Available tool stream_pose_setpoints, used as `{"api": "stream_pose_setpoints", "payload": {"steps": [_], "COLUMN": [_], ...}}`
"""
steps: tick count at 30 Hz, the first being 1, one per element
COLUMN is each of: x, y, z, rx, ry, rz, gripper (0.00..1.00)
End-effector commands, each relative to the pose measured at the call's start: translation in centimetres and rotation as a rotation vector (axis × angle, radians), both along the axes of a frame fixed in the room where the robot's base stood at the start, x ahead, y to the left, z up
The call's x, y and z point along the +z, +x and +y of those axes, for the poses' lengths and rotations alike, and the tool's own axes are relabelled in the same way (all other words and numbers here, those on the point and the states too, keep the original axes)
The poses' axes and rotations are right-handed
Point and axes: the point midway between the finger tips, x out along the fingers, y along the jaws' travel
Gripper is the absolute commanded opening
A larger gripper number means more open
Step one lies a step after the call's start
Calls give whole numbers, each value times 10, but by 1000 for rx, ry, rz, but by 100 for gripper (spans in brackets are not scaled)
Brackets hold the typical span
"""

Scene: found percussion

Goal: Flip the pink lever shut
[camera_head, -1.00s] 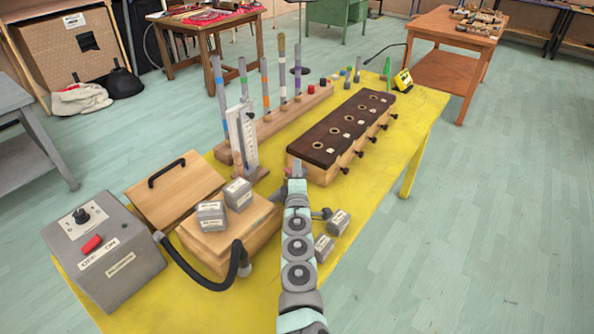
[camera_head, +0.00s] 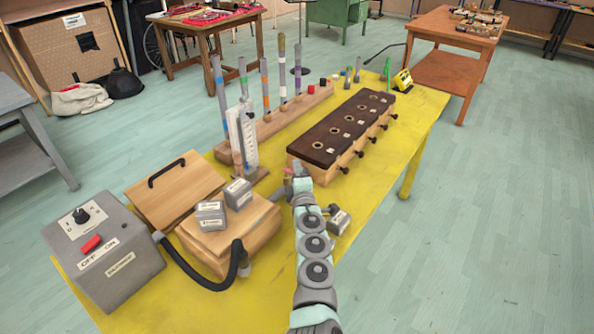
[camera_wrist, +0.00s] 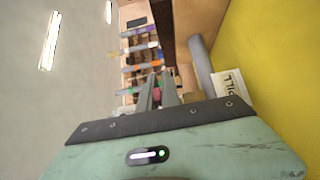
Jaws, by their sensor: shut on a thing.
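The pink lever (camera_head: 287,172) shows as a small pinkish patch beside my gripper (camera_head: 298,176) in the head view, between the wooden box and the dark-topped box. It is mostly hidden by my gripper. In the wrist view, my gripper's two grey fingers (camera_wrist: 158,84) are close together, with a small reddish patch near them. My gripper is shut on the lever, though the contact itself is hard to see. A grey pipe (camera_wrist: 198,58) runs just right of the fingers in the wrist view, next to a white label (camera_wrist: 232,86).
The wooden box (camera_head: 232,246) with grey labelled blocks and a black hose stands left of my arm. A grey switch box (camera_head: 110,265) is farther left. A dark-topped box (camera_head: 345,126) with knobs stands beyond. A grey block (camera_head: 340,219) sits right of my arm.

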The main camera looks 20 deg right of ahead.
Motion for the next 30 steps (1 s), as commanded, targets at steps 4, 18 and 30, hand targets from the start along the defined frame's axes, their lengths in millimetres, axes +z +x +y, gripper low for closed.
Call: {"api": "stream_pose_setpoints", "payload": {"steps": [4, 18, 30], "x": [-1, -1, 0], "y": [0, 1, -1], "z": [-1, 0, 0], "rx": [30, 32, 33], "ry": [0, 0, -1], "rz": [1, 0, 0], "gripper": [0, 24, 29]}}
